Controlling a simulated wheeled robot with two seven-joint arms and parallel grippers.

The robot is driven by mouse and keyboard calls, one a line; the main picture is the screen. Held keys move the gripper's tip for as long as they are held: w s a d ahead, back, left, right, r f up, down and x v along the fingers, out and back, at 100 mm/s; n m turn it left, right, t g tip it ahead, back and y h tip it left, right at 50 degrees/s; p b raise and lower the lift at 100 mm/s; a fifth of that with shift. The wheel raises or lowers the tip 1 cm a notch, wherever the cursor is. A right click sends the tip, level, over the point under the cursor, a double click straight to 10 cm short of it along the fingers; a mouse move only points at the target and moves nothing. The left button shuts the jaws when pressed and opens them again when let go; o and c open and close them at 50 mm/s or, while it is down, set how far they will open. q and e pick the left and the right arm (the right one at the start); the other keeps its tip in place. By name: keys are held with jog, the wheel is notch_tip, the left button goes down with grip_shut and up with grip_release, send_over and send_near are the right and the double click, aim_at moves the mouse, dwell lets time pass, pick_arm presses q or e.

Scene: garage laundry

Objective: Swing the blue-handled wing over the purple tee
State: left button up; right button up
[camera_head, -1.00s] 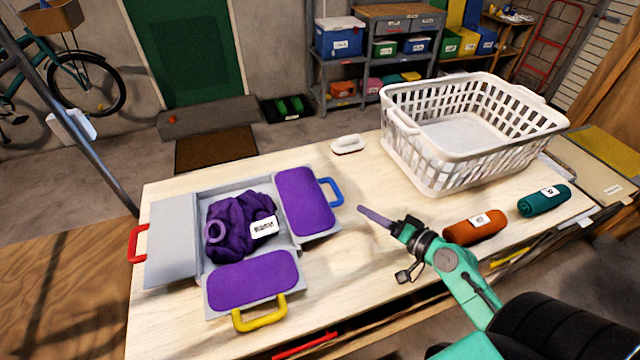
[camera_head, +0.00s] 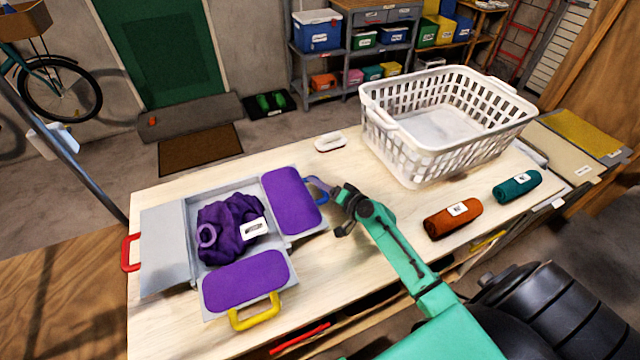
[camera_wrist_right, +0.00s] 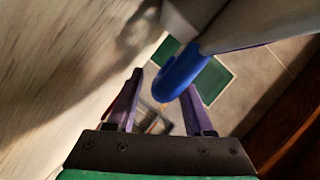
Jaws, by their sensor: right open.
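The purple tee (camera_head: 230,228) lies bunched on the grey middle panel of a folding board, with a white label on it. The blue-handled wing (camera_head: 292,203) lies open flat to its right, with a flat purple piece on it. Its blue handle (camera_head: 322,190) sticks out at the right edge, partly hidden by my right gripper (camera_head: 315,185). In the right wrist view the blue handle (camera_wrist_right: 178,76) shows between the two fingers of my open right gripper (camera_wrist_right: 163,88); I cannot tell whether they touch it. My left gripper is not in view.
A bare grey wing with a red handle (camera_head: 131,252) lies open left; a purple-topped wing with a yellow handle (camera_head: 254,312) lies open in front. A white basket (camera_head: 400,150), a white brush (camera_head: 330,142), an orange roll (camera_head: 453,219) and a teal roll (camera_head: 517,187) are on the table.

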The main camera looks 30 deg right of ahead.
jog(key=shift+s, duration=0.1)
grip_shut()
dwell(1.2)
